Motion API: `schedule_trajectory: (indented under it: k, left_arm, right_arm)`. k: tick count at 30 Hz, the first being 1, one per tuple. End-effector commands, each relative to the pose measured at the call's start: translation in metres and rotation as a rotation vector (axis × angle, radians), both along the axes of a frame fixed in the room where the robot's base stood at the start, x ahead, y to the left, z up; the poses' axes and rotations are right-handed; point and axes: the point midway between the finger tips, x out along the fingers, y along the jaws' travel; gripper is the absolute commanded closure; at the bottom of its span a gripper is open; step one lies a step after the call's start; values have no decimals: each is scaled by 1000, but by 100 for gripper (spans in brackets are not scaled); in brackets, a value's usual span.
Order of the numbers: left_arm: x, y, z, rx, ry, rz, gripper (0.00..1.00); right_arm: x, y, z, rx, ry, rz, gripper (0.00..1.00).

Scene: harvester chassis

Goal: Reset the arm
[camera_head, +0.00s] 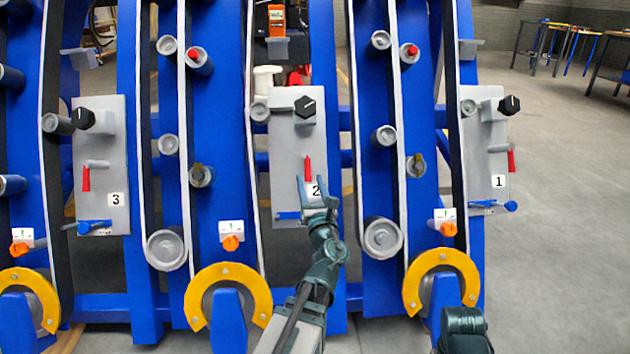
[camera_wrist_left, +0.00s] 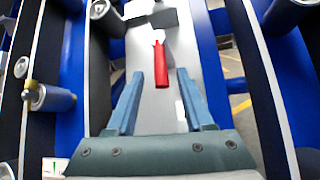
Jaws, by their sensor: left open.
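My left gripper (camera_head: 317,192) is in front of the lower part of the middle grey panel (camera_head: 288,140), marked 2. In the left wrist view its two blue fingers (camera_wrist_left: 159,85) are spread apart. In the left wrist view the red lever (camera_wrist_left: 161,65) shows between and beyond the fingers, with no visible contact. Part of my right arm (camera_head: 462,322) shows at the bottom right; its gripper is not seen.
A black knob (camera_head: 305,107) sits above the lever and a blue handle (camera_head: 288,215) below it. Panel 3 (camera_head: 102,150) stands left and panel 1 (camera_head: 488,140) right. Blue frame beams, rollers and yellow arcs (camera_head: 258,288) surround them. Open floor (camera_head: 560,210) lies to the right.

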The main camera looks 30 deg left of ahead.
Motion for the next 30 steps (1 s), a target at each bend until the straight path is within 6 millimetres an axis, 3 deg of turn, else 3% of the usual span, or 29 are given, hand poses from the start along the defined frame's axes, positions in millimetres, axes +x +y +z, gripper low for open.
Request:
schedule_trajectory:
  k: [6,10,14,17,23,30]
  left_arm:
    - [0,0,1,-4,-2,0,48]
    - [-3,-3,8,-94,-53,1,48]
    - [-12,-11,17,-357,-189,19,48]
    - [-23,-22,14,-647,-324,67,48]
    - [-53,-72,-19,-1238,-542,277,48]
    - [-111,-180,-58,-1763,-648,736,48]
  right_arm:
    - [0,0,1,0,0,0,50]
    - [0,0,13,0,0,1,50]
    - [0,0,40,0,1,2,50]
    - [0,0,66,-1,1,3,50]
    - [0,0,117,-2,3,7,50]
    - [-1,-1,172,-3,5,10,50]
